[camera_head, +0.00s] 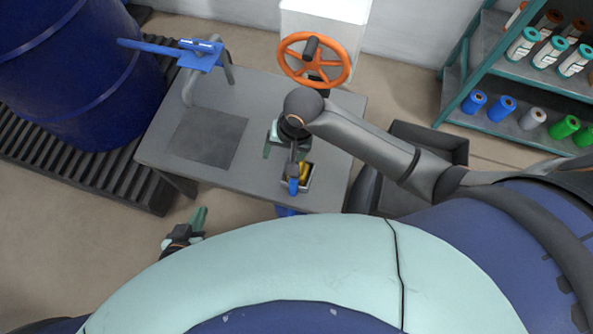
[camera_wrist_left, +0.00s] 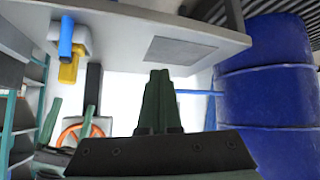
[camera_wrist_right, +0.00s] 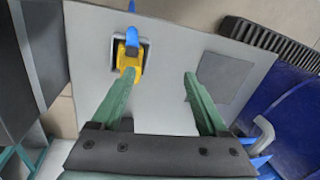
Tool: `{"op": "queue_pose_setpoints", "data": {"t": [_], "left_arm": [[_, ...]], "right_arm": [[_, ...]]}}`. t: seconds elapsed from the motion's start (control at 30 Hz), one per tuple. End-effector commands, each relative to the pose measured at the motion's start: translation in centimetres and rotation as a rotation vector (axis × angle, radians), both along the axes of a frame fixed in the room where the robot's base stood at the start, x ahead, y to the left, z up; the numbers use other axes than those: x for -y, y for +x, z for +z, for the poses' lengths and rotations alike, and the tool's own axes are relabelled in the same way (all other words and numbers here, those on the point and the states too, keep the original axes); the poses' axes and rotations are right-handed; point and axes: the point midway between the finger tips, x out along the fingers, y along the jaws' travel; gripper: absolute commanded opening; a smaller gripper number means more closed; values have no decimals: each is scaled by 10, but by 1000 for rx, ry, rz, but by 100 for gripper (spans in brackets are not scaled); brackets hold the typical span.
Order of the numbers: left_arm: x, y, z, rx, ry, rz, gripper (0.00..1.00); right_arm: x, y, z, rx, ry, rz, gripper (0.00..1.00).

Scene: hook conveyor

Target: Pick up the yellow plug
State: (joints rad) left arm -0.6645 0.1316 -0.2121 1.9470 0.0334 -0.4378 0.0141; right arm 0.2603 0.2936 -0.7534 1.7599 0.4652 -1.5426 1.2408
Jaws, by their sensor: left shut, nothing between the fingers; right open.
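The yellow plug (camera_head: 304,172) sits in a small pale-rimmed square holder (camera_head: 308,186) near the table's front right, partly hidden by my right arm. A blue part (camera_head: 293,187) adjoins it. My right gripper (camera_head: 280,158) is open above the table beside the holder. In the right wrist view, the plug (camera_wrist_right: 132,57) lies just beyond the left fingertip of the right gripper (camera_wrist_right: 159,73), not between the fingers; contact cannot be told. My left gripper (camera_head: 200,216) is shut and empty, low in front of the table. The left wrist view shows its closed fingers (camera_wrist_left: 158,76) and the plug (camera_wrist_left: 70,68).
The grey table (camera_head: 262,100) has a dark square patch (camera_head: 205,137) and a blue clamp-like fixture (camera_head: 200,55). An orange wheel (camera_head: 314,61) stands behind it. A blue barrel (camera_head: 75,65) is left, a dark bin (camera_head: 430,143) and a shelf (camera_head: 480,60) right. The table's middle is clear.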

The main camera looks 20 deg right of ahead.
Motion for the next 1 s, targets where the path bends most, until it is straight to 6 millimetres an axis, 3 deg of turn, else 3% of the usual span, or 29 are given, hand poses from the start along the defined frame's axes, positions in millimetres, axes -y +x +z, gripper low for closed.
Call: {"op": "queue_pose_setpoints", "data": {"t": [0.3, 0.6, 0.83, 1.0], "left_arm": [[-1, 4, -13, 4, 4, -4, 0], [4, 4, -25, -7, -1, -13, 0], [11, 8, -22, 3, -11, -26, 0], [15, 6, -33, -8, -15, -33, 0]], "right_arm": [[29, 7, 6, -106, -182, -140, 78], [31, 6, -45, -108, -188, -146, 78], [31, 7, -63, -106, -185, -145, 78], [35, 8, -88, -106, -188, -145, 78]]}}
